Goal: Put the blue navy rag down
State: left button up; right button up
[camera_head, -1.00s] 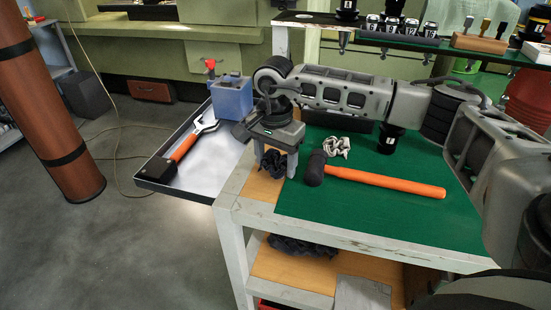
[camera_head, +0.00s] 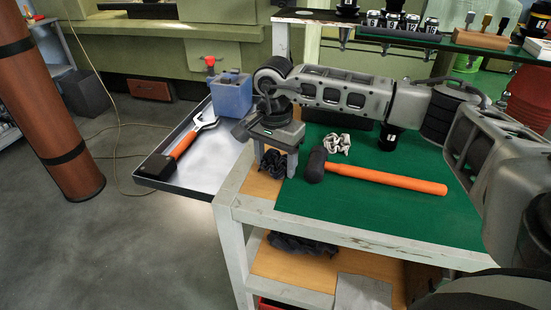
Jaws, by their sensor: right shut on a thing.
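A dark navy, almost black, crumpled rag (camera_head: 272,164) is at the left end of the cart top, over the bare wooden strip beside the green mat. My right gripper (camera_head: 275,170) points down from the arm that comes in from the right, and its fingers are shut on this rag. The rag appears at or very near the wood surface; I cannot tell whether it touches. The fingers hide part of it. My left gripper is not in view.
A side tray (camera_head: 200,192) holds an orange-handled wrench (camera_head: 183,145) and a blue container (camera_head: 232,96). Another dark rag (camera_head: 300,246) lies on the lower shelf.

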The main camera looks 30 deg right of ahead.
jog(key=shift+f, duration=0.1)
jog(key=o, duration=1.1)
